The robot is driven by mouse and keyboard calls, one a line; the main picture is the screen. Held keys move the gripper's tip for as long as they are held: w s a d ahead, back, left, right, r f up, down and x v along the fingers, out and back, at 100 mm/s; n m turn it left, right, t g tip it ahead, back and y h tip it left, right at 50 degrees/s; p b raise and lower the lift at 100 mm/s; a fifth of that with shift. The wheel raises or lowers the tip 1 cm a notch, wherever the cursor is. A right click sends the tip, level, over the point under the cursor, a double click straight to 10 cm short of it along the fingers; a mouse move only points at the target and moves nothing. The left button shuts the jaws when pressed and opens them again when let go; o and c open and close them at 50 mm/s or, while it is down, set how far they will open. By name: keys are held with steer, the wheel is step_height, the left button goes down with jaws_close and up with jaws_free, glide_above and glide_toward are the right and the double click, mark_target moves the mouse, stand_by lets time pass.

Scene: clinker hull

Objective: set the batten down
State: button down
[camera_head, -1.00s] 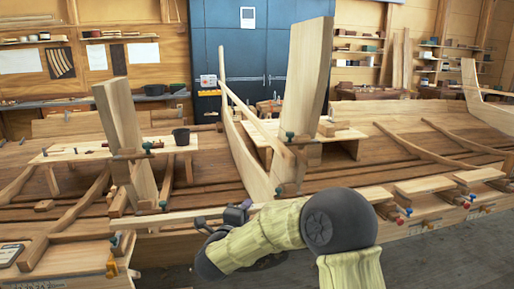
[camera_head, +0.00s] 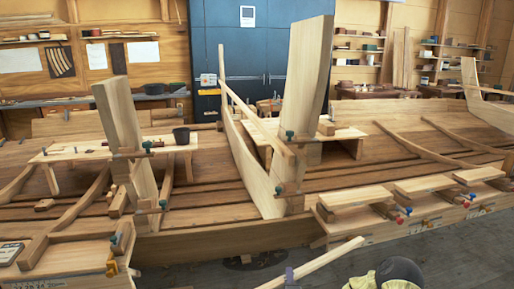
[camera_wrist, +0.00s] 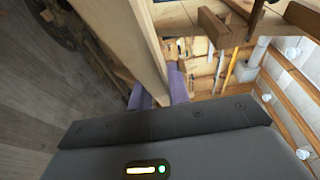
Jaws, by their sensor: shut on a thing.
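The batten (camera_head: 322,262) is a long, pale, squared strip of wood. In the head view it slants up to the right at the bottom edge, in front of the hull, over the grey floor. Its lower left end is cut off by the frame.
The hull (camera_head: 200,241) with its planking lies just behind the batten. Stepped wooden blocks with clamps (camera_head: 395,205) stand to the right. A small bench (camera_head: 80,152) with a dark pot is at left. Grey floor (camera_head: 440,255) is open at lower right.

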steer(key=s+d+f, duration=0.4)
steer(key=s+f, duration=0.4)
steer(key=s, duration=0.2)
steer(key=shift+d, duration=0.4)
steer(key=s+f, duration=0.4)
steer(key=f, duration=0.1)
steer(key=shift+f, duration=0.25)
steer(key=shift+s, duration=0.1)
stand_by(0.4)
steer(key=w+r+n+y, duration=0.1)
steer(key=w+r+y, duration=0.1)
steer(key=r, duration=0.5)
steer(key=w+r+n+y, duration=0.2)
steer(key=w+r+y, duration=0.1)
steer(key=r, duration=0.4)
steer(key=shift+w+r+n+g+y, duration=0.15)
steer(key=shift+w+n+g+y, duration=0.2)
steer(key=shift+w, duration=0.45)
